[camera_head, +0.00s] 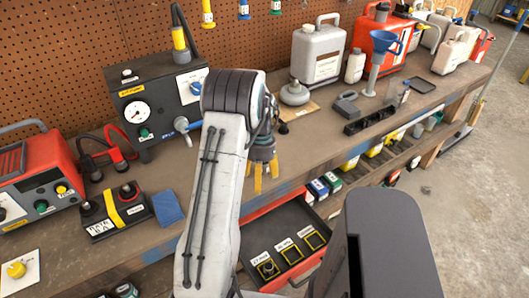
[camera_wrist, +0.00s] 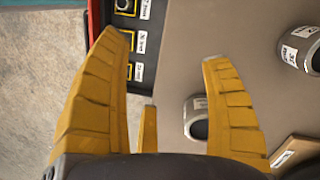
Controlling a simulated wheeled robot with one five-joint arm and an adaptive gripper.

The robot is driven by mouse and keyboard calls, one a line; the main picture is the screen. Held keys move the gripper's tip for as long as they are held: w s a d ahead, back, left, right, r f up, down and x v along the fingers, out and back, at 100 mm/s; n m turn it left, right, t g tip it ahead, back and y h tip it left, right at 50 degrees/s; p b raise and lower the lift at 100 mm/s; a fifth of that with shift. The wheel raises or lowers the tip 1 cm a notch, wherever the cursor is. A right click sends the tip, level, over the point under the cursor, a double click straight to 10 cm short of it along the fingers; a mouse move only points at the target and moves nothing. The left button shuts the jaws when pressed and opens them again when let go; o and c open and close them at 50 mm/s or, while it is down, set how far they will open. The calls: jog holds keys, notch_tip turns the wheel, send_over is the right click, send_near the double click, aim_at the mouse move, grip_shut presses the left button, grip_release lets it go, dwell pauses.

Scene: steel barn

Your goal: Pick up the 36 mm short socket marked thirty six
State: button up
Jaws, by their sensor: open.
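My gripper (camera_head: 262,180) is open above the front edge of the bench. In the wrist view my open gripper (camera_wrist: 162,50) has its yellow fingers spread, with nothing held between them. Two grey metal sockets with white labels are on the bench top in that view. One socket (camera_wrist: 195,118) is close beside the right finger and partly hidden by it. The other, larger-looking socket (camera_wrist: 299,49) is farther right at the picture's edge. Its label is turned, and I cannot read either label surely. In the head view I cannot make out these sockets behind my arm and gripper.
An open drawer (camera_head: 252,240) below the bench has yellow-outlined, labelled places; one holds a socket (camera_head: 267,268). The drawer's labelled strip (camera_wrist: 132,45) shows left in the wrist view. A wooden board (camera_wrist: 297,152) lies lower right. A black tester (camera_head: 150,92) and jug (camera_head: 317,55) stand behind.

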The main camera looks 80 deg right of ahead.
aim_at(263, 165)
jog(key=d+m, duration=0.1)
jog(key=d, duration=0.1)
jog(key=d+r+m+h, duration=0.1)
jog(key=d, duration=0.1)
jog(key=d+r+m, duration=0.1)
jog(key=d+m, duration=0.1)
jog(key=shift+s+d+r, duration=0.1)
jog(key=shift+s+d, duration=0.05)
jog(key=d+r+m, duration=0.1)
jog(key=m, duration=0.1)
jog(key=d+r+m+h, duration=0.1)
jog(key=m, duration=0.1)
jog(key=shift+d+r, duration=0.2)
jog(key=shift+d+r+m, duration=0.1)
jog(key=shift+r+m, duration=0.05)
jog(key=shift+m, duration=0.75)
jog(key=m, duration=0.4)
jog(key=shift+a, duration=0.25)
jog(key=shift+m, duration=0.4)
jog(key=shift+f, duration=0.55)
jog(key=shift+f+p, duration=0.65)
jog(key=shift+f, duration=2.4)
jog(key=shift+c, duration=0.3)
jog(key=c, duration=1.3)
